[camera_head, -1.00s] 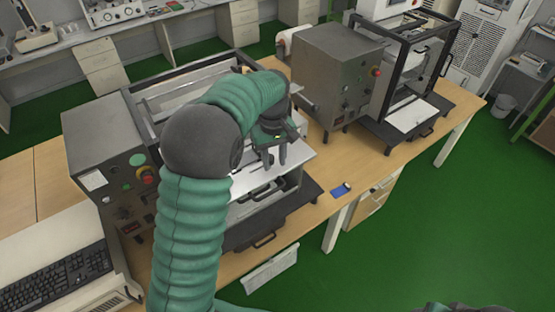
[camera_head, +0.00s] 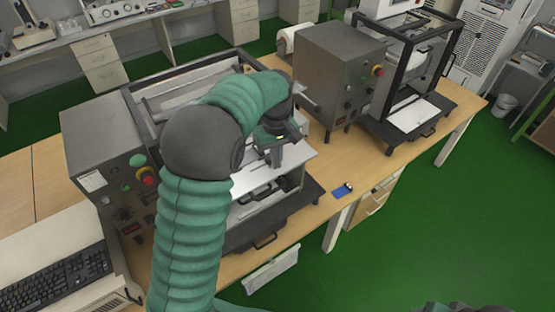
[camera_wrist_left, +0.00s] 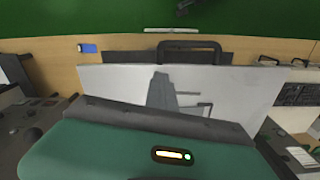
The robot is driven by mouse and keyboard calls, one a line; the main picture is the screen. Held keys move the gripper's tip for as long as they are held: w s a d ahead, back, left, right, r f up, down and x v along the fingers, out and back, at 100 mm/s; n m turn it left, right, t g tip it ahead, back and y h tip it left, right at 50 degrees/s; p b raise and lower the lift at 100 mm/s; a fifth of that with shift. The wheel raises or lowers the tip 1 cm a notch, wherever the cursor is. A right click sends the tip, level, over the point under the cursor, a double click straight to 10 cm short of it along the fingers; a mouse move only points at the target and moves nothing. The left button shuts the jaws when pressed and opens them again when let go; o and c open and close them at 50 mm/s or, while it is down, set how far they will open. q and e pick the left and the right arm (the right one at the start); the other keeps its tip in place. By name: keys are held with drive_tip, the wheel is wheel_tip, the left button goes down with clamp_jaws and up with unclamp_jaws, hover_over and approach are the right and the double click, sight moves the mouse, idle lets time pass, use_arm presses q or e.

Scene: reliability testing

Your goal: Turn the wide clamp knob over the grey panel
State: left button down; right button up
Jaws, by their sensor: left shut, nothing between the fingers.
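A pale grey panel (camera_head: 296,161) lies flat at the front of the near machine, under my left gripper (camera_head: 276,165). The same panel (camera_wrist_left: 235,90) fills the middle of the left wrist view. My left gripper (camera_wrist_left: 160,78) shows there as one dark narrow shape over the panel, its fingers shut together with nothing between them. A thin dark bracket-like part shows just right of the fingers. I cannot make out the wide clamp knob; my arm and gripper hide part of the machine. My right gripper is not in view.
The near machine's control box (camera_head: 105,150) stands left of my left arm. A second box (camera_head: 340,75) and framed machine stand behind to the right. A blue item (camera_head: 343,190) lies on the wooden bench. A black handle (camera_wrist_left: 190,46) lies beyond the panel.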

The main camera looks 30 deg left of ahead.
use_arm(q)
drive_tip(key=shift+s+a, duration=0.1)
drive_tip(key=shift+a, duration=0.25)
drive_tip(key=shift+s+d+r, duration=0.1)
drive_tip(key=shift+s+d, duration=0.05)
drive_tip(key=shift+d, duration=0.5)
drive_tip(key=c, duration=2.1)
unclamp_jaws()
drive_tip(key=shift+d, duration=0.2)
drive_tip(key=o, duration=0.5)
drive_tip(key=shift+d, duration=0.2)
drive_tip(key=o, duration=0.5)
drive_tip(key=shift+a, duration=0.85)
wheel_tip(320, 180, up, 16)
drive_tip(key=b, duration=0.2)
drive_tip(key=shift+a+r, duration=0.2)
drive_tip(key=shift+r, duration=0.05)
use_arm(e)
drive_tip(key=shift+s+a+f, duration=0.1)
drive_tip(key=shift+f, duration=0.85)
use_arm(q)
drive_tip(key=shift+d, duration=0.1)
